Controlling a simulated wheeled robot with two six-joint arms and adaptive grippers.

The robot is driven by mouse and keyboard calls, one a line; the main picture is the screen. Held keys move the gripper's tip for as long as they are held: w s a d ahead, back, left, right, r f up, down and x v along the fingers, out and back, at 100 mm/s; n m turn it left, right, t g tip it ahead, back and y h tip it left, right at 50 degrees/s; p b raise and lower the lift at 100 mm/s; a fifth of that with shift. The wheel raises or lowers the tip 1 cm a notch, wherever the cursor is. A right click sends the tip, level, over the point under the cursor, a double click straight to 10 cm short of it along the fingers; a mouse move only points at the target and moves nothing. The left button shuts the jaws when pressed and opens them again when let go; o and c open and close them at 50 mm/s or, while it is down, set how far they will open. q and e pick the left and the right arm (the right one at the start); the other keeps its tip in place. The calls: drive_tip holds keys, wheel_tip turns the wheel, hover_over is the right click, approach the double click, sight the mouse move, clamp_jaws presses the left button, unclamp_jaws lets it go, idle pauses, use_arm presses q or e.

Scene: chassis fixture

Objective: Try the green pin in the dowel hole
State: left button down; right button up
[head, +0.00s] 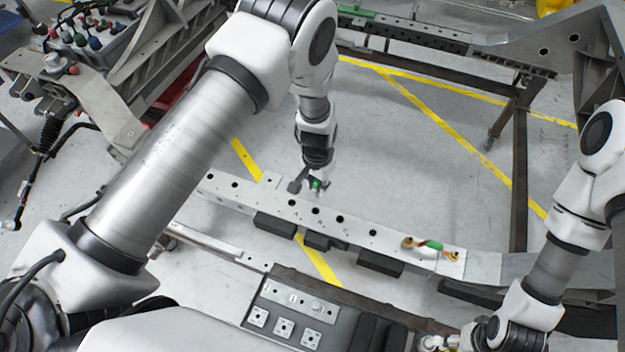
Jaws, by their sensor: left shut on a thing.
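My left gripper (309,186) points down just behind the light metal beam (270,195) at the picture's centre. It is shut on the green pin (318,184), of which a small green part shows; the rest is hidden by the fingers. Several dark round holes run along the beam's top, including one hole (315,210) just in front of the gripper. I cannot tell which is the dowel hole, or whether the pin touches the beam. My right gripper (436,343) is low at the bottom edge, small and partly cut off; its jaws are unclear.
A green piece with brass-coloured ends (432,246) sits on the beam's right end. Dark blocks (380,263) are under the beam's front side. A tray with square plates (290,310) is at the bottom. A cluster of coloured knobs (80,38) is at upper left.

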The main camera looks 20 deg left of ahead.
sight(316, 191)
use_arm(q)
drive_tip(key=shift+s+d+f, duration=0.1)
drive_tip(key=shift+s+f, duration=0.15)
drive_tip(key=shift+f, duration=0.05)
drive_tip(key=shift+s+f+b, duration=0.15)
drive_tip(key=shift+b, duration=0.15)
wheel_tip(316, 191, down, 5)
drive_tip(key=b, duration=0.4)
drive_tip(key=shift+r, duration=0.2)
drive_tip(key=shift+a+f, duration=0.25)
drive_tip(key=shift+a, duration=0.1)
use_arm(e)
drive_tip(key=f, duration=0.4)
drive_tip(key=shift+s+a+f, duration=0.3)
drive_tip(key=shift+a, duration=0.1)
use_arm(q)
drive_tip(key=shift+d, duration=0.15)
use_arm(e)
drive_tip(key=shift+d, duration=0.1)
drive_tip(key=shift+r, duration=0.25)
